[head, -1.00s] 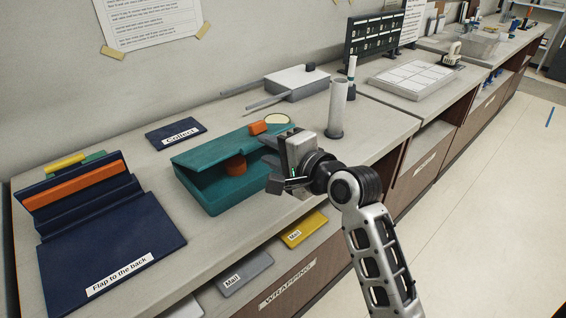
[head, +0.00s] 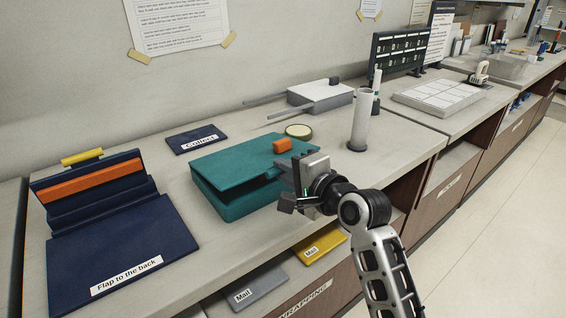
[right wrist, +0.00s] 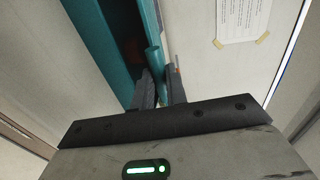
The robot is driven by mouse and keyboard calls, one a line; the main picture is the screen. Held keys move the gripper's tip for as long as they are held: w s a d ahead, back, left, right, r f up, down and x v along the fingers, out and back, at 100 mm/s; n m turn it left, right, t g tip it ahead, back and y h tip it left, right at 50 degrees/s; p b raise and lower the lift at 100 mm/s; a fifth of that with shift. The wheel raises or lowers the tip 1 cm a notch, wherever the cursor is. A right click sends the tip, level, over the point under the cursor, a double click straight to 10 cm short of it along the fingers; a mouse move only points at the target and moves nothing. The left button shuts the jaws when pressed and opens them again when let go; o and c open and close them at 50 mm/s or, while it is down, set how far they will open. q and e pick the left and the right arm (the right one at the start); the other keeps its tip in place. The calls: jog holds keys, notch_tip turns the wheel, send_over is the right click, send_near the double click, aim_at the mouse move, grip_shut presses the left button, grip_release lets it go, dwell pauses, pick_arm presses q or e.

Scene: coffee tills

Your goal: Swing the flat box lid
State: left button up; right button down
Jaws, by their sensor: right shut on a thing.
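The flat teal box stands on the counter, its lid (head: 228,160) tilted low over the base (head: 238,204), with a narrow dark gap at the front right. An orange block (head: 282,145) sits on the lid near its right end. My right gripper (head: 283,187) is at the box's right front corner, shut on the lid's edge. In the right wrist view, the teal lid edge (right wrist: 153,60) runs between the two fingers (right wrist: 161,92). The box's inside is mostly hidden. My left gripper is out of view.
A navy stand (head: 115,235) labelled "Flap to the back" is at left. A "Collect" sign (head: 197,139) lies behind the box. A grey cylinder (head: 360,122) and a round cream-topped disc (head: 298,131) stand behind right. Mail trays (head: 320,246) sit below the counter edge.

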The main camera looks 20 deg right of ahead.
jog(key=shift+s+f, duration=0.15)
jog(key=shift+f, duration=0.4)
jog(key=shift+d, duration=0.1)
jog(key=shift+f, duration=0.2)
jog(key=shift+s+f+b, duration=0.15)
jog(key=shift+f+b, duration=0.5)
jog(key=shift+f, duration=0.9)
jog(key=c, duration=1.3)
grip_release()
jog(key=shift+r, duration=0.15)
